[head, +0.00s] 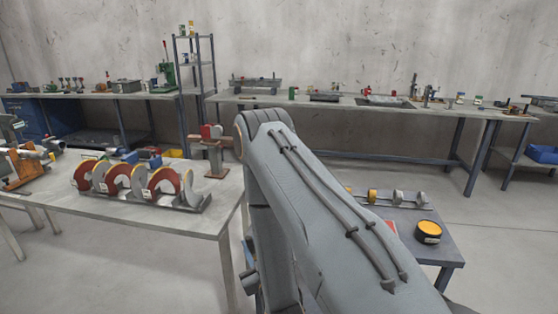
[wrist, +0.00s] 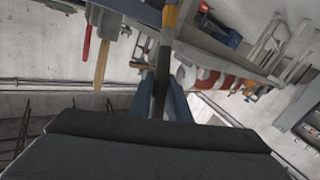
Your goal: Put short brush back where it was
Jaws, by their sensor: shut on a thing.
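In the wrist view my gripper (wrist: 160,98) has its blue fingers shut on a thin dark shaft that carries a yellow-orange band (wrist: 169,15) near the top edge. I take this held thing to be the short brush; its bristles cannot be made out. The shaft stands nearly upright in the picture, between the fingers. In the head view my arm fills the middle, and the gripper and held brush are hidden. The place where the brush was cannot be told from these views.
A low dark table (head: 440,240) at right holds an orange-topped round tin (head: 428,232). Long back benches carry small items. A wooden handle (wrist: 103,62) and a red handle (wrist: 87,42) show in the wrist view.

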